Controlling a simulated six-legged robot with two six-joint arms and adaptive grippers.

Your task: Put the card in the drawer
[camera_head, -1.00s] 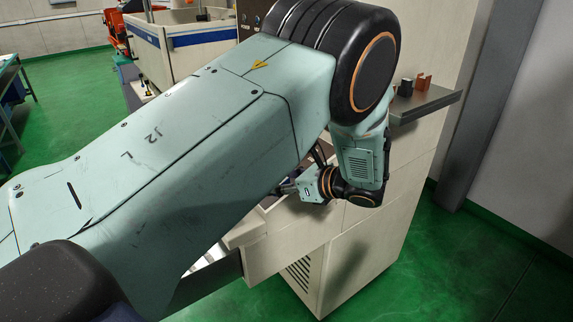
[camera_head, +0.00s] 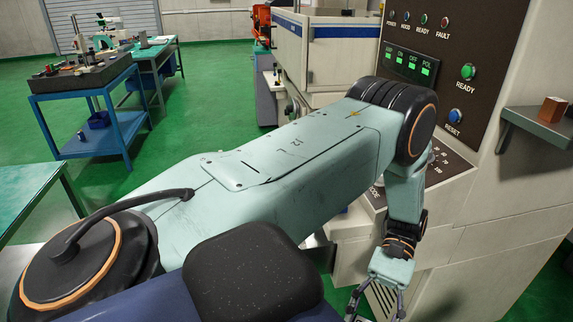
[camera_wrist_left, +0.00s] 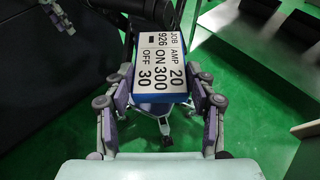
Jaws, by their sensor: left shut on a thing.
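The card (camera_wrist_left: 158,58) is a white plate with black text and numbers and blue edges. It sits between the fingers of my left gripper (camera_wrist_left: 160,85) in the left wrist view. In the head view the left gripper (camera_head: 377,303) hangs low at the bottom edge, beside the machine cabinet, and its tips are cut off. The card cannot be made out there. The drawer cannot be made out now; my left arm covers the front of the cabinet's lower part.
The machine (camera_head: 478,170) has a panel with lit green buttons. A small shelf (camera_head: 540,125) with a brown block (camera_head: 551,109) juts out at the right. A blue cart (camera_head: 98,130) and green tables stand at the left. Green floor (camera_head: 215,115) lies free between.

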